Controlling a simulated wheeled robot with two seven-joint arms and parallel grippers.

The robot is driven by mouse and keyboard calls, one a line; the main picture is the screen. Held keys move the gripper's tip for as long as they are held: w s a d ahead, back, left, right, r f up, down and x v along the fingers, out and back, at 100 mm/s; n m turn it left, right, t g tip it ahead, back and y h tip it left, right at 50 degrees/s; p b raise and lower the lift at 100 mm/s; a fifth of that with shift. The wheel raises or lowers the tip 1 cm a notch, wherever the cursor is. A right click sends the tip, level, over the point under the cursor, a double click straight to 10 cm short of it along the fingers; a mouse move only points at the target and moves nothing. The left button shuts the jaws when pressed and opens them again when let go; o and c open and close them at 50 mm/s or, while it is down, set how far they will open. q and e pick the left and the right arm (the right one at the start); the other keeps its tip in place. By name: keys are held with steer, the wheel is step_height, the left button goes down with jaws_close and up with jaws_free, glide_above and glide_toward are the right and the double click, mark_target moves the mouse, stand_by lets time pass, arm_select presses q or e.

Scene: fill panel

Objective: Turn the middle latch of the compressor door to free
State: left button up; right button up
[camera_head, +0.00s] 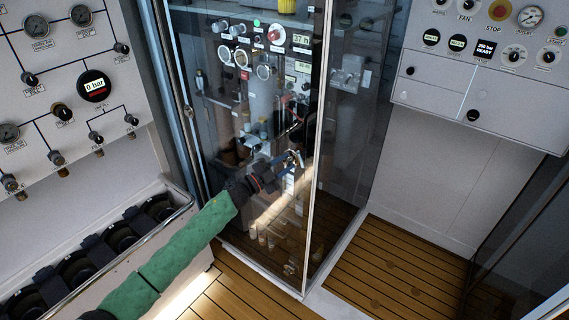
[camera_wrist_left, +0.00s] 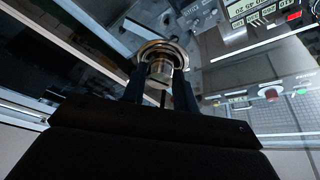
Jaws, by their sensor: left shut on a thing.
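The compressor door (camera_head: 312,220) is a tall glass panel in a metal frame, and it looks closed. My left arm, in a green sleeve, reaches up from the bottom left to the glass. My left gripper (camera_head: 289,161) is at about mid-height of the door, near its right-hand frame post. In the left wrist view my left gripper (camera_wrist_left: 160,90) has its two dark fingers shut on the middle latch (camera_wrist_left: 158,52), a round silver metal piece. Its turn angle cannot be told. In the head view the gripper largely hides the latch. My right gripper is not in view.
A gauge panel (camera_head: 60,95) with a "0 bar" display stands at the left, above a bin-like rack (camera_head: 180,212) with a metal rail. A control panel (camera_head: 480,75) with a stop button hangs at the right. The slatted wooden floor (camera_head: 390,275) is clear right of the door.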

arm_select(q)
steer(key=m, duration=0.1)
steer(key=m+g+p, duration=0.1)
steer(key=shift+w+a+r+m+y, duration=0.1)
steer(key=shift+r+m+y, duration=0.2)
steer(key=shift+m, duration=0.1)
steer(key=shift+f+m+g+p, duration=0.15)
steer(key=shift+m+g+p, duration=0.45)
steer(key=shift+m, duration=0.7)
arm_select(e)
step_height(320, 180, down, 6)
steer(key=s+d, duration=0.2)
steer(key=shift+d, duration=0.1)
arm_select(q)
steer(key=o, duration=1)
steer(key=shift+c, duration=0.2)
steer(key=shift+s+a+f, duration=0.15)
steer(key=shift+s+a, duration=0.05)
steer(key=shift+a, duration=0.05)
steer(key=b+v, duration=0.3)
steer(key=v, duration=0.4)
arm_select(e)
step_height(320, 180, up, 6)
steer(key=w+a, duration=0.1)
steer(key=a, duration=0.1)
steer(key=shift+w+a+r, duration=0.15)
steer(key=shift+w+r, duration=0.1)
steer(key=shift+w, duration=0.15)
